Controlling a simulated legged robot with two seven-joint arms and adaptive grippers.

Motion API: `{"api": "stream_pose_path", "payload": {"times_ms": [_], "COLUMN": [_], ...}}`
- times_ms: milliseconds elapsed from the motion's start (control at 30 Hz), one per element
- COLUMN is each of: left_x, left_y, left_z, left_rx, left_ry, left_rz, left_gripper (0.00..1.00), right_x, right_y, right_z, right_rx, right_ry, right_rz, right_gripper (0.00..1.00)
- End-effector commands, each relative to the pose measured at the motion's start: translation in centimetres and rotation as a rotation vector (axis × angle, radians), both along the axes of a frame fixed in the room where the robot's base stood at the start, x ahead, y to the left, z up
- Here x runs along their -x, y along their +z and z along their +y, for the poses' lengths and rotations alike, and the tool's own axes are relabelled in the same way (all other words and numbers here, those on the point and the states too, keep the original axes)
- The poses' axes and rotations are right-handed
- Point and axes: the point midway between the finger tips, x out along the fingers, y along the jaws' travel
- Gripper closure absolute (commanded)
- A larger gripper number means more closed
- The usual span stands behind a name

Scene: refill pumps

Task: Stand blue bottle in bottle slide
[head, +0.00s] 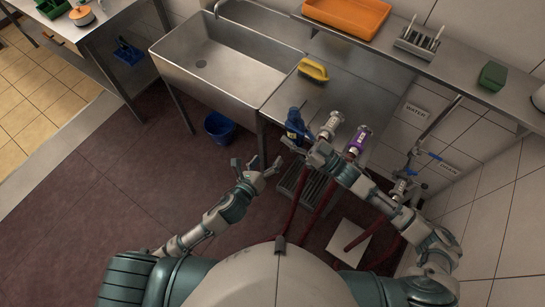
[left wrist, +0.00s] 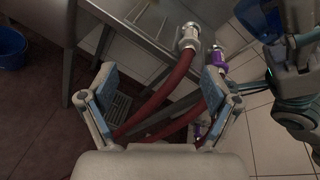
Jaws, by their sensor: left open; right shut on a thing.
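The blue bottle (head: 294,124) is upright in the head view, by the front edge of the steel counter. My right gripper (head: 304,146) is shut on it, with the fingers partly hiding its lower part. In the left wrist view the bottle (left wrist: 260,20) shows at the upper right, cut by the frame edge. My left gripper (head: 262,170) is open and empty, to the lower left of the bottle and apart from it. Its spread fingers also show in the left wrist view (left wrist: 155,95). I cannot make out for certain which part is the bottle slide.
A silver hose fitting (head: 331,124) and a purple-banded one (head: 358,140) stand right of the bottle, with red hoses below. A dark slotted grate (head: 310,185) lies under the arms. A sink (head: 220,58), yellow brush (head: 313,69) and blue bucket (head: 219,127) stand farther off.

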Motion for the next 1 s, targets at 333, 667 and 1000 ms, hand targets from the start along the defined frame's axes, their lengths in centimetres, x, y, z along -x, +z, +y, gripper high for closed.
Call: {"api": "stream_pose_path", "payload": {"times_ms": [333,667,1000], "left_x": [5.4,3.1,-2.5], "left_y": [12.5,13.6,13.6], "left_z": [-2.3,-4.0,-7.3], "left_rx": [-0.259,-0.281,-0.28], "left_ry": [-0.15,-0.157,-0.157], "left_rz": [-0.369,-0.403,-0.402], "left_gripper": [0.12,0.12,0.12], "right_x": [0.0,-0.1,0.0], "right_y": [0.0,0.0,0.1], "right_z": [0.0,0.0,0.0], "right_rx": [-0.001,-0.001,-0.001], "right_ry": [0.0,0.0,0.0], "right_rz": [0.0,0.0,0.0], "right_gripper": [1.0,1.0,1.0]}}
